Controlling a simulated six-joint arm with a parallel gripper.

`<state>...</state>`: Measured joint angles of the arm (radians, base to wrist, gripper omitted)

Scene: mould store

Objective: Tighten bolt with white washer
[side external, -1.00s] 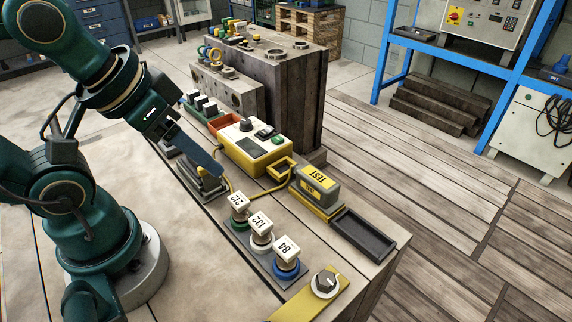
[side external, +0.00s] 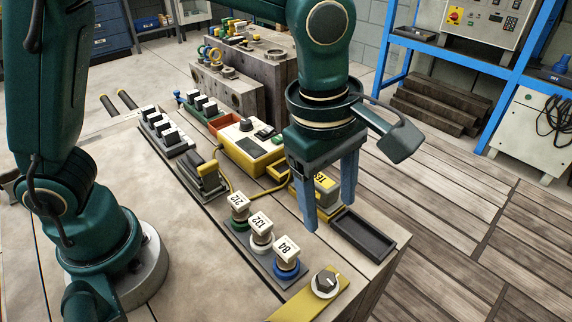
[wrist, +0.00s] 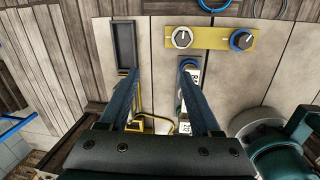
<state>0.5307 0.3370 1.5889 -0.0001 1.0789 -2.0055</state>
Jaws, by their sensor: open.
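A dark bolt head with a pale line sits on a white washer (side external: 325,284) on a yellow plate (side external: 300,302) at the front edge. In the wrist view, the white washer (wrist: 182,46) is on the left part of the plate, and a similar bolt with a blue washer (wrist: 242,40) is to its right. My gripper (side external: 328,215) points down, open and empty, above the bench near the black tray. It is behind the white-washer bolt in the side view, apart from it. The fingers (wrist: 160,76) show apart in the wrist view.
Numbered white blocks stand on coloured bases: 212 (side external: 238,200), 132 (side external: 260,223) and 84 (side external: 286,249). A black tray (side external: 363,236) lies at the bench's right edge. Behind the gripper are the TEST box (side external: 326,184) and a yellow meter (side external: 244,146). The left bench is largely clear.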

